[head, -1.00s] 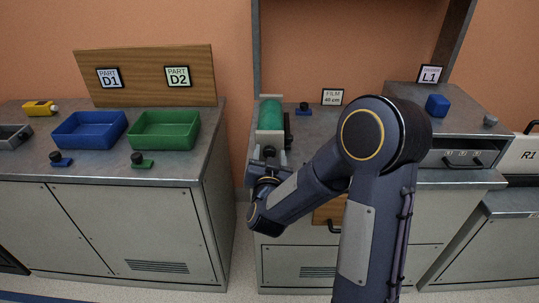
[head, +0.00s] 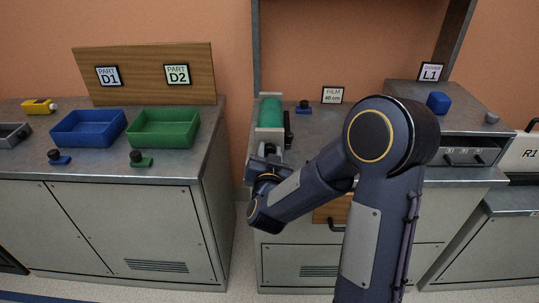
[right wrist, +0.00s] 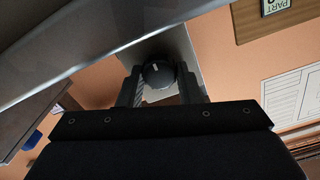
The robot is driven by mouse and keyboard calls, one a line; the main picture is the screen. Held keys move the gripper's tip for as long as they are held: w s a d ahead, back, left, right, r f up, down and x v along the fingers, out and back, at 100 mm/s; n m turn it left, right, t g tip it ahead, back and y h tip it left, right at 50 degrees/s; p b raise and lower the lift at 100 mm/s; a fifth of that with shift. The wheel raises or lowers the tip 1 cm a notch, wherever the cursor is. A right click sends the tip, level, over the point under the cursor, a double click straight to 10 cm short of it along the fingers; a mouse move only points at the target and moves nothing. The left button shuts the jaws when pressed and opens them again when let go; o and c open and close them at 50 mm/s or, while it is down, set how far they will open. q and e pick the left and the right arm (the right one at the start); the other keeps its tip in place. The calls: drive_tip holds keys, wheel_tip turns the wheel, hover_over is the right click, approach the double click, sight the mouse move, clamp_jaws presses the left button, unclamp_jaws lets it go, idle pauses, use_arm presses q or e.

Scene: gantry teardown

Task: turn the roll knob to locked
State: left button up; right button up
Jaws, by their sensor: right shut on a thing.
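The roll knob (right wrist: 158,74) is dark and round with a short white mark on its face, seen in the right wrist view. My right gripper (right wrist: 160,84) is shut on it, with one finger on each side. In the head view my right gripper (head: 267,157) is at the front end of the green roll (head: 270,111), which lies in a pale grey holder (head: 270,137) on the middle bench. The knob is mostly hidden there by the gripper. My left gripper is not in view.
Blue (head: 88,142) and green (head: 164,143) trays are on the left bench. A gap separates the benches. A blue block (head: 438,102) sits at right.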

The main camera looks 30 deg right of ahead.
drive_tip(key=m+b, duration=0.4)
drive_tip(key=b, duration=0.1)
drive_tip(key=m+b, duration=0.4)
drive_tip(key=b, duration=0.1)
drive_tip(key=f+m+b, duration=0.1)
drive_tip(key=m+b, duration=0.4)
drive_tip(key=shift+s+d, duration=0.1)
drive_tip(key=shift+r+m+b, duration=0.15)
drive_tip(key=shift+m+b, duration=1.8)
drive_tip(key=shift+m, duration=0.15)
drive_tip(key=o, duration=1)
drive_tip(key=shift+c, duration=0.2)
drive_tip(key=shift+r, duration=0.1)
drive_tip(key=p+v, duration=0.1)
drive_tip(key=v, duration=0.6)
drive_tip(key=shift+s+p, duration=0.4)
